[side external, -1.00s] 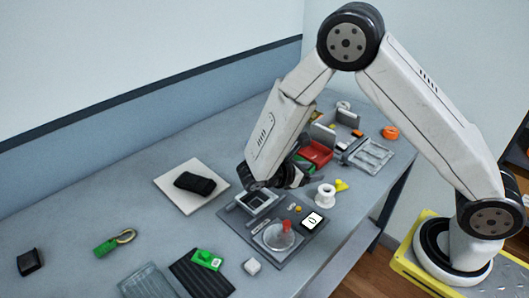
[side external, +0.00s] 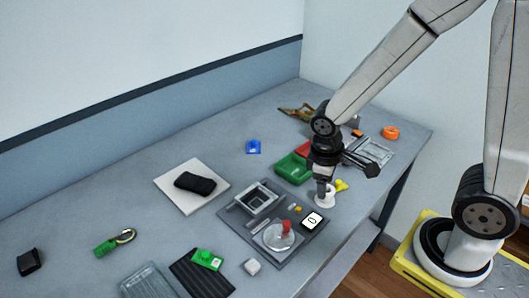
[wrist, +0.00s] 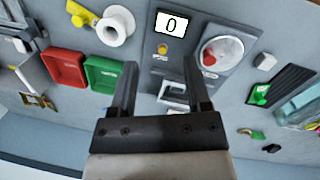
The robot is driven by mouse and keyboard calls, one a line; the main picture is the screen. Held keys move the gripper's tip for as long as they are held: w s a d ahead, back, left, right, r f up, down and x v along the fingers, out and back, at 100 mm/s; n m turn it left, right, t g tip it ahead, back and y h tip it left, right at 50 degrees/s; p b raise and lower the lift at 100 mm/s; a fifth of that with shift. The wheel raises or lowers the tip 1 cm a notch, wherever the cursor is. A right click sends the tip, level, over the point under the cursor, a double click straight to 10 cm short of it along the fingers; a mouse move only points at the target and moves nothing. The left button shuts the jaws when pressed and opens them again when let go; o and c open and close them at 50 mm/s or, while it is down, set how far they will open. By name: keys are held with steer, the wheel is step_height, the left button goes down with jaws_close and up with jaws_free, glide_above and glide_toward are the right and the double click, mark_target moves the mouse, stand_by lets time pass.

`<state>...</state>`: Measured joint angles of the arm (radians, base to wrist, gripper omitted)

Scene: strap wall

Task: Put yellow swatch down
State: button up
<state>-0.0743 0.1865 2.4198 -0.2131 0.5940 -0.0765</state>
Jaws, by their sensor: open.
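A small yellow piece (side external: 341,185) lies on the table beside a white spool (side external: 325,201). It also shows at the top left of the wrist view (wrist: 82,14). It is the clearest yellow thing in view, but I cannot tell for sure that it is the swatch. My gripper (side external: 322,194) points down, in front of part of the spool in the side view. In the wrist view my gripper (wrist: 160,64) has its two fingers wide apart, with nothing between them.
A grey panel (side external: 238,215) carries a square frame, a round dish with a red knob, and a display reading 0. A green tray (side external: 293,168) and red tray (wrist: 64,67) stand behind. A blue piece (side external: 253,147) and green piece (side external: 207,259) lie apart.

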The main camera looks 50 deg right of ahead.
step_height(320, 180, up, 2)
steer(key=m+t, duration=0.1)
steer(key=m, duration=0.1)
steer(key=m+t+y, duration=0.1)
steer(key=t, duration=0.1)
steer(key=shift+w+r+m, duration=0.15)
steer(key=shift+r+m, duration=0.05)
steer(key=shift+m, duration=0.2)
stand_by(0.8)
